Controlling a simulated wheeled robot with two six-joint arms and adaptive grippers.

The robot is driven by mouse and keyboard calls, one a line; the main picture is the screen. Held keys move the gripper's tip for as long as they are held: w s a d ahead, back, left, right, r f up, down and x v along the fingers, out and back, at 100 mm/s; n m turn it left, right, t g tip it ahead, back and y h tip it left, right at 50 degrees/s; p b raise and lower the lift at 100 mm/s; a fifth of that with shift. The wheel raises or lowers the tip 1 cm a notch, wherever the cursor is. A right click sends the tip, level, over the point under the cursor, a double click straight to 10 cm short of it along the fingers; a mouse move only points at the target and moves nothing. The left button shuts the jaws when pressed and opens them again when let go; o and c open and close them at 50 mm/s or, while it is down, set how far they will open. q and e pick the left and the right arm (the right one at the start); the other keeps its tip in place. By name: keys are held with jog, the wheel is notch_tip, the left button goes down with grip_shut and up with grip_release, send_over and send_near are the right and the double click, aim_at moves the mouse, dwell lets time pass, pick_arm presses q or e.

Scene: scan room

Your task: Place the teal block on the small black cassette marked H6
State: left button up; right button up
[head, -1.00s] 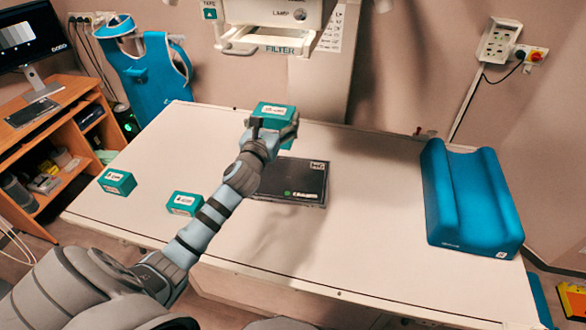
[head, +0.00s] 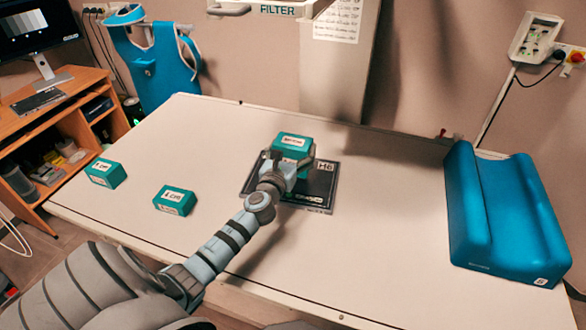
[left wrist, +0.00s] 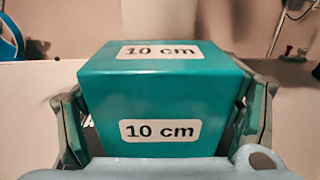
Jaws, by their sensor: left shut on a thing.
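The black cassette (head: 321,190) with a white H6 label lies flat on the white table. My left gripper (head: 297,166) is shut on a teal block (head: 292,142) and holds it over the left and back part of the cassette. In the left wrist view the teal block (left wrist: 160,95) sits between both fingers, and its labels read 10 cm. The H6 label shows to the right of the block. I cannot tell whether the block's underside touches the cassette, as the gripper hides it. My right gripper is not in view.
Two other teal blocks, one nearer the middle (head: 174,200) and one at the far left (head: 105,172), lie on the table (head: 375,255). A blue padded cushion (head: 505,215) lies at the right. A wooden desk (head: 85,120) stands left.

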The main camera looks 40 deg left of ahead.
aim_at(292, 159)
pick_arm(q)
notch_tip(292, 159, down, 4)
jog(key=shift+s+d+r+b, duration=0.1)
jog(key=shift+r+b, duration=0.15)
jog(key=shift+b, duration=1)
jog(key=shift+s+r, duration=0.15)
jog(key=shift+r, duration=0.15)
jog(key=shift+f, duration=0.2)
jog(key=o, duration=1.8)
jog(key=shift+r+p, duration=0.25)
jog(key=shift+p, duration=0.1)
jog(key=v, duration=1.2)
jog(key=shift+f, duration=0.15)
